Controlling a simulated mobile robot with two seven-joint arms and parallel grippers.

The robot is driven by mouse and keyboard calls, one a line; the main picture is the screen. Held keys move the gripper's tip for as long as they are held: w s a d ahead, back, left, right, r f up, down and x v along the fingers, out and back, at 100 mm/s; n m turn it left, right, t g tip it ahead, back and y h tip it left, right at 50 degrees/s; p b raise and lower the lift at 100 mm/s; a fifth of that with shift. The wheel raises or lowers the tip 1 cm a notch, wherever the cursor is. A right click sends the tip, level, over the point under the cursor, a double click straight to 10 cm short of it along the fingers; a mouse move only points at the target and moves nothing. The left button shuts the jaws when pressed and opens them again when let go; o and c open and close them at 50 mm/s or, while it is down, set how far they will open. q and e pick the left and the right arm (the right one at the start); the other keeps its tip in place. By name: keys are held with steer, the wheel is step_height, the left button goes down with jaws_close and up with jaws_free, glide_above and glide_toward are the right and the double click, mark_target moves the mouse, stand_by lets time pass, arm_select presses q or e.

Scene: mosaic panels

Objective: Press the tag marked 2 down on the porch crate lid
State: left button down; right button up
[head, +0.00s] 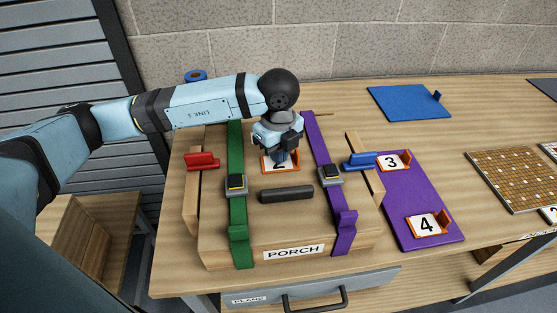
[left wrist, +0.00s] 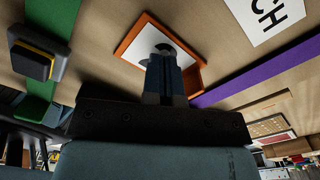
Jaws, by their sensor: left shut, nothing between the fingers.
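The tag marked 2 (head: 269,166), a white card in an orange frame, lies on the porch crate lid (head: 270,222) between a green strap (head: 237,205) and a purple strap (head: 325,160). My left gripper (head: 281,157) is shut and empty, pointing down over the tag and hiding part of its digit. In the left wrist view the fingertips (left wrist: 163,55) appear at the white face of the tag (left wrist: 140,42); whether they touch it is hard to tell. The crate front bears a PORCH label (head: 293,252). My right gripper does not show.
A dark handle (head: 286,194) and strap buckles (head: 236,185) stand on the lid near the tag. Tags marked 3 (head: 392,162) and 4 (head: 428,225) lie on a purple mat (head: 410,200) at right. A blue panel (head: 408,102) lies behind.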

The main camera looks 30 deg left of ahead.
arm_select(q)
step_height(320, 180, up, 7)
steer(key=p, duration=0.4)
steer(key=shift+r, duration=0.15)
stand_by(0.5)
